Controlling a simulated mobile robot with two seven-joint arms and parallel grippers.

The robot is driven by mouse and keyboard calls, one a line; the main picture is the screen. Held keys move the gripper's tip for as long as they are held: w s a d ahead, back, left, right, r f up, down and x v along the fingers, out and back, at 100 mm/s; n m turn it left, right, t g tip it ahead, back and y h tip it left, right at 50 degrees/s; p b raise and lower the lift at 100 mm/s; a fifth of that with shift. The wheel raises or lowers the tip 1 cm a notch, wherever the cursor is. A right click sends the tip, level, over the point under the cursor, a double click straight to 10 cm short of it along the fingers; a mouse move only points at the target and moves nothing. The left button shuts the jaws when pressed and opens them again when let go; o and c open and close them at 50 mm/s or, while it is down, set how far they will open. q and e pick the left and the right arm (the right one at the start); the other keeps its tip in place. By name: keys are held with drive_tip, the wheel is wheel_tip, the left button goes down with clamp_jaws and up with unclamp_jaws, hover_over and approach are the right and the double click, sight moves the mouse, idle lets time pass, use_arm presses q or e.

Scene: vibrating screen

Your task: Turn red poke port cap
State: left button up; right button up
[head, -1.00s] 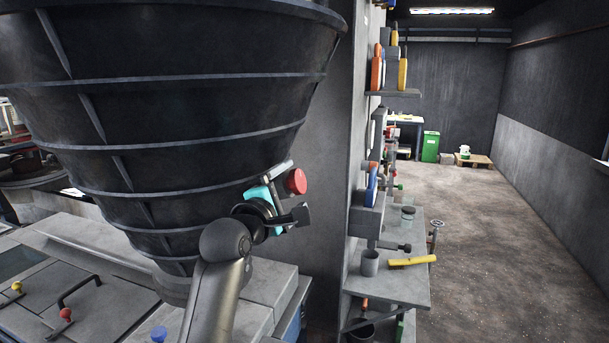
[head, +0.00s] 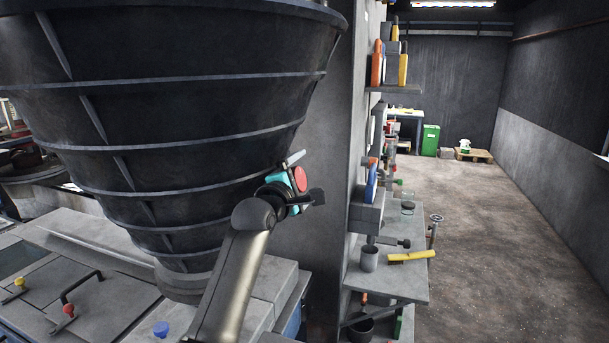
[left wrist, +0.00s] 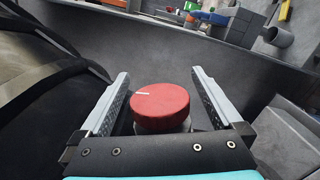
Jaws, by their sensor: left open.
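The red poke port cap (head: 300,178) is a round red knob on the side of the large dark ribbed hopper (head: 180,120). In the left wrist view the cap (left wrist: 160,106) shows a short white line on its top, toward the left. My left gripper (head: 301,174) is at the cap. In the left wrist view its two fingers (left wrist: 160,92) stand open on either side of the cap, with a gap on both sides. The port below the cap is mostly hidden. My right gripper is in neither view.
A grey wall or column (head: 342,190) stands just right of the hopper. Beyond it is a grey bench (head: 405,280) with a cup (head: 368,258) and a yellow brush (head: 411,256). Small red, yellow and blue knobs sit on the grey machine (head: 110,295) below left. Open floor lies at right.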

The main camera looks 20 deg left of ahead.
use_arm(q)
drive_tip(key=shift+c, duration=0.4)
drive_tip(key=c, duration=1.3)
drive_tip(key=shift+t+b, duration=0.3)
drive_tip(key=shift+b, duration=0.25)
drive_tip(key=n+t+y+b, duration=0.1)
drive_tip(key=t+y+b, duration=0.1)
drive_tip(key=b, duration=0.3)
drive_tip(key=r+n+t+y+b, duration=0.1)
drive_tip(key=t+y+b, duration=0.1)
drive_tip(key=t+b, duration=0.1)
drive_tip(key=shift+s+a+n+b, duration=0.2)
drive_tip(key=shift+n+b, duration=0.1)
drive_tip(key=shift+b, duration=0.55)
drive_tip(key=shift+r+t+y+b, duration=0.3)
drive_tip(key=shift+t+y+b, duration=0.15)
drive_tip(key=shift+b, duration=0.3)
drive_tip(key=o, duration=1.4)
